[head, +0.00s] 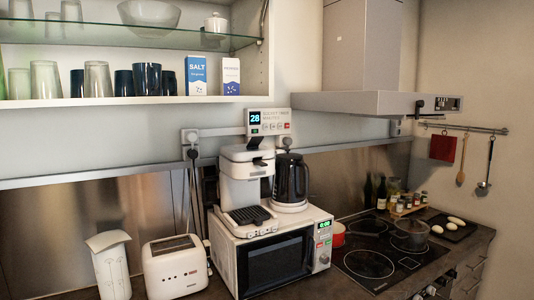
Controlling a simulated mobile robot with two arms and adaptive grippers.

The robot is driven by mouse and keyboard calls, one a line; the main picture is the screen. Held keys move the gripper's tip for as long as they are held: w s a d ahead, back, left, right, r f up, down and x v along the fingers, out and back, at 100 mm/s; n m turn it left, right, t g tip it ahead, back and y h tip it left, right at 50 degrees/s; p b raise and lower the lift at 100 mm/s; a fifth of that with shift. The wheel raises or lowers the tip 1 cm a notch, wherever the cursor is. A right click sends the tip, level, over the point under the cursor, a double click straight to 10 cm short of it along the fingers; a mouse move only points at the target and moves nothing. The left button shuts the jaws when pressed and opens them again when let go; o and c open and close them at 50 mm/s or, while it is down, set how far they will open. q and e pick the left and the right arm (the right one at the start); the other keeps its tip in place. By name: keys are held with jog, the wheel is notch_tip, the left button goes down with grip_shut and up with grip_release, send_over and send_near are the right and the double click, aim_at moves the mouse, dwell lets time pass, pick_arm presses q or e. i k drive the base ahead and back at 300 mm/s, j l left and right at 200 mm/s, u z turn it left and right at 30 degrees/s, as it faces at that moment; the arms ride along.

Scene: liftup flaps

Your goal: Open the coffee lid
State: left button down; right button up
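A white coffee machine (237,190) stands on top of the white microwave, towards its left side. Its pale top, where the lid (240,152) sits, looks level and down; its seam is too small to make out. A small black part (262,162) shows at the front right of the top. A black drip grid (250,215) lies at the machine's foot. Neither of my grippers is in view.
A black kettle (291,180) stands close on the coffee machine's right, on the microwave (280,257). A white toaster (175,266) is left of the microwave. A glass shelf (120,38) with glassware hangs above left. The cooktop (375,258) and range hood (360,103) are right.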

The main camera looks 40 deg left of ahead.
aim_at(238, 152)
jog(key=i+u, duration=0.1)
jog(key=u, duration=0.3)
jog(key=l+u, duration=0.1)
jog(key=u, duration=0.35)
jog(key=i+l+u, duration=0.1)
jog(key=u, duration=0.3)
jog(key=l+u, duration=0.1)
jog(key=u, duration=0.3)
jog(key=i+l+u, duration=0.2)
jog(key=l+u, duration=0.15)
jog(key=l, duration=0.5)
jog(key=i+l+u, duration=0.1)
jog(key=l+u, duration=0.25)
jog(key=l, duration=0.5)
jog(key=l+u, duration=0.35)
jog(key=l, duration=0.5)
